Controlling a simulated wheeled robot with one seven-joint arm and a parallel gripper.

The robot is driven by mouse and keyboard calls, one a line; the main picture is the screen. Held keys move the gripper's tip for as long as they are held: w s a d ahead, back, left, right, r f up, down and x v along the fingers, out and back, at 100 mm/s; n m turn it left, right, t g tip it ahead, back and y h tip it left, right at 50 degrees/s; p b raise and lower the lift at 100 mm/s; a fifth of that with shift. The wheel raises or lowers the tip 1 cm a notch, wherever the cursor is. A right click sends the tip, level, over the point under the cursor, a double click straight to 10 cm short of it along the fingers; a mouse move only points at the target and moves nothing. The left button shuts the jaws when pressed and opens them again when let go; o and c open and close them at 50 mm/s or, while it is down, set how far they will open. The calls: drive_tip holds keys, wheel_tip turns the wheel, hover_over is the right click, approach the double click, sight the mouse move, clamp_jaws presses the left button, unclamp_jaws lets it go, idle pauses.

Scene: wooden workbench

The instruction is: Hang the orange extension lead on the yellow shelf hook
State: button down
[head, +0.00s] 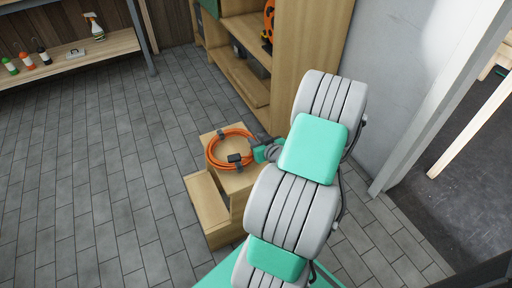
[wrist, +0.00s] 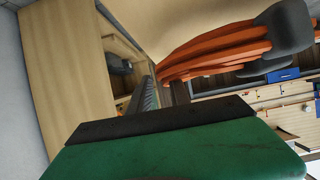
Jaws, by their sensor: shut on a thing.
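The orange extension lead (head: 211,159) is a coil with dark plug or clip parts, seen over the top of a small wooden step stool. I cannot tell whether it rests on the stool or is just above it. My gripper (head: 256,154) is at the coil's right side, shut on the lead. In the wrist view the lead (wrist: 215,50) shows as thick orange strands with a dark grey end piece at the upper right, beyond the green gripper body. I cannot make out a yellow shelf hook in either view.
The wooden step stool (head: 207,205) stands on grey floor tiles. A tall wooden shelf unit (head: 312,50) stands behind it, with an orange and black item (head: 268,22) on it. A workbench (head: 100,44) with bottles is at the upper left. Open floor lies left of the stool.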

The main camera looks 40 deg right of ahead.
drive_tip(key=f+b, duration=0.1)
drive_tip(key=f, duration=0.2)
drive_tip(key=shift+w+f+b, duration=0.15)
drive_tip(key=shift+w+b, duration=0.05)
drive_tip(key=shift+b, duration=0.15)
drive_tip(key=c, duration=1.2)
unclamp_jaws()
